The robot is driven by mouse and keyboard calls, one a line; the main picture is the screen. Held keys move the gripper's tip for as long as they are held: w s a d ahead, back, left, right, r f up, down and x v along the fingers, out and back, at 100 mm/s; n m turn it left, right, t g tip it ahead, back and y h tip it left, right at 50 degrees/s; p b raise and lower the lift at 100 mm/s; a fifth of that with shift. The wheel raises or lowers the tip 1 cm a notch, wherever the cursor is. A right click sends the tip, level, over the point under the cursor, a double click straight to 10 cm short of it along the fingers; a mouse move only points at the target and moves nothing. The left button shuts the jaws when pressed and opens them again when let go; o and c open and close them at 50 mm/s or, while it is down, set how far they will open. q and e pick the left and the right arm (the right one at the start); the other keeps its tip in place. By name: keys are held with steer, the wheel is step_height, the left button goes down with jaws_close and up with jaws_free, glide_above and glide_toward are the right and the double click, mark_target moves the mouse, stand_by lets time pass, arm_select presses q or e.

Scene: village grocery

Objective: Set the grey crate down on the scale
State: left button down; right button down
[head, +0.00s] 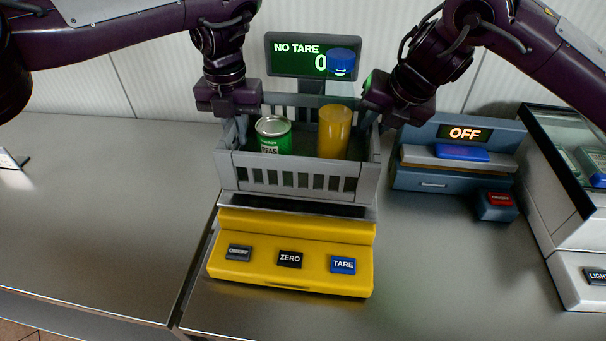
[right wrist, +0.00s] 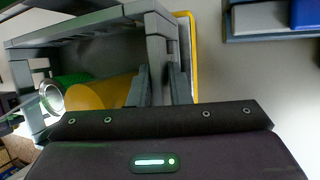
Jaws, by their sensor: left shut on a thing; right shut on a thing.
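The grey crate (head: 296,179) is over the yellow scale (head: 290,262), held by both grippers; I cannot tell whether its base touches the scale's plate. A green can (head: 273,137) and a yellow-orange cylinder (head: 334,131) stand inside it. My left gripper (head: 236,112) is shut on the crate's left side. My right gripper (head: 371,112) is shut on its right side. In the right wrist view the fingers (right wrist: 160,88) pinch the crate's wall, and the scale's yellow edge (right wrist: 194,60) shows below. The scale's display (head: 309,56) reads "NO TARE" and 0.
A blue-grey device (head: 457,160) marked "OFF" stands to the right, with a red button box (head: 497,205) before it. A glass-topped case (head: 570,190) is further right. The counter (head: 90,200) at the left is mostly clear. A blue round object (head: 341,62) overlaps the display.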

arm_select(q)
steer(key=shift+a+f, duration=0.2)
steer(key=shift+f, duration=0.25)
arm_select(e)
steer(key=shift+d+f, duration=0.15)
steer(key=shift+f, duration=0.2)
arm_select(q)
steer(key=c, duration=1.9)
jaws_free()
steer(key=shift+b, duration=0.3)
arm_select(e)
steer(key=c, duration=1.8)
jaws_free()
steer(key=shift+f, duration=0.1)
arm_select(q)
steer(key=o, duration=0.4)
steer(key=shift+d, duration=0.15)
arm_select(e)
steer(key=o, duration=0.5)
steer(key=shift+s, duration=0.1)
steer(key=shift+c, duration=0.2)
arm_select(q)
steer(key=shift+r, duration=0.1)
step_height(320, 180, up, 12)
steer(key=shift+f, duration=0.15)
arm_select(e)
steer(key=v, duration=1.2)
